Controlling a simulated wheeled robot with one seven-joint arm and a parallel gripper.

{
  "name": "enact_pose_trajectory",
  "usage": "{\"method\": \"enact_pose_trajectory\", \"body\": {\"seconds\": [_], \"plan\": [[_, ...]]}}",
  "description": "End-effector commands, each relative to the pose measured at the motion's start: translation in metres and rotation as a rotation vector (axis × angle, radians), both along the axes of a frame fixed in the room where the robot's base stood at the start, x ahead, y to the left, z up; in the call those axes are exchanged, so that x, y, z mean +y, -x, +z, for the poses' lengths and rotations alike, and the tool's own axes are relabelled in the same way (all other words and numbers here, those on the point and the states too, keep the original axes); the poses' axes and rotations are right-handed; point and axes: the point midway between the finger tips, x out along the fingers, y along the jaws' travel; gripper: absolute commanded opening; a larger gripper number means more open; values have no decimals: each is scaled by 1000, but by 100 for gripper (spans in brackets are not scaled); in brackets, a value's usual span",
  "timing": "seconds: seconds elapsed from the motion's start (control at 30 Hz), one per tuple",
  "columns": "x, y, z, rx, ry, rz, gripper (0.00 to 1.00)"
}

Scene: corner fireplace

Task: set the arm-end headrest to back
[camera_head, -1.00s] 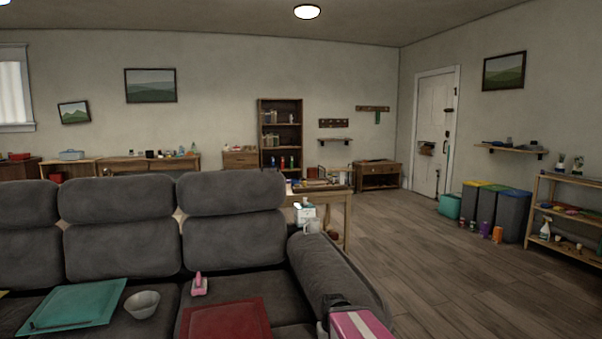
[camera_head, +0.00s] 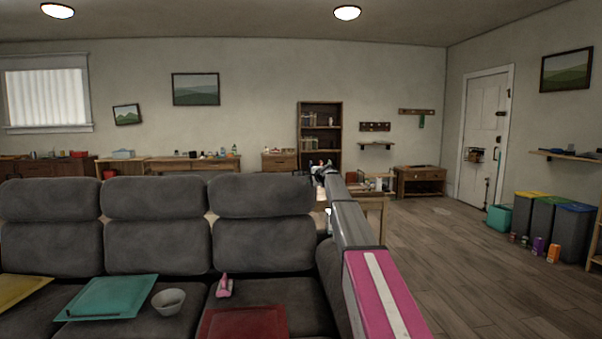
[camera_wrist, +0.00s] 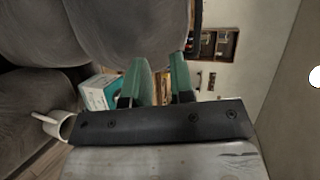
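The arm-end headrest (camera_head: 261,195) is the dark grey padded cushion atop the rightmost backrest (camera_head: 262,246) of the sofa. It looks upright, in line with the other headrests. My arm reaches forward past the sofa's right end, and my gripper (camera_head: 320,168) is just right of the headrest's upper right edge. In the wrist view, which is turned sideways, my gripper's two green fingers (camera_wrist: 160,80) are apart with nothing between them. Grey padding, seemingly the headrest (camera_wrist: 125,35), fills the upper middle close beside the fingers; I cannot tell whether they touch.
A red tray (camera_head: 243,323), a pink object (camera_head: 224,287), a bowl (camera_head: 168,301) and a teal tray (camera_head: 108,298) lie on the seats. A teal-and-white box (camera_wrist: 100,92) and a white mug (camera_wrist: 54,124) are near the gripper. Open floor (camera_head: 440,260) lies to the right.

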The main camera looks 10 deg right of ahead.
Motion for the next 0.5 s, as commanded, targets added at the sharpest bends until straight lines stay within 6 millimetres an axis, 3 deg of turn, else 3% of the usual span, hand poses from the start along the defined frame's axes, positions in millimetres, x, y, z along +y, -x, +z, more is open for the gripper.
{"method": "enact_pose_trajectory", "body": {"seconds": [0.03,0.17,0.5], "plan": [[-4,-16,19,-15,-31,-12,22],[-8,-26,40,-34,-78,-30,22],[2,-52,37,-36,-84,-33,22]]}}
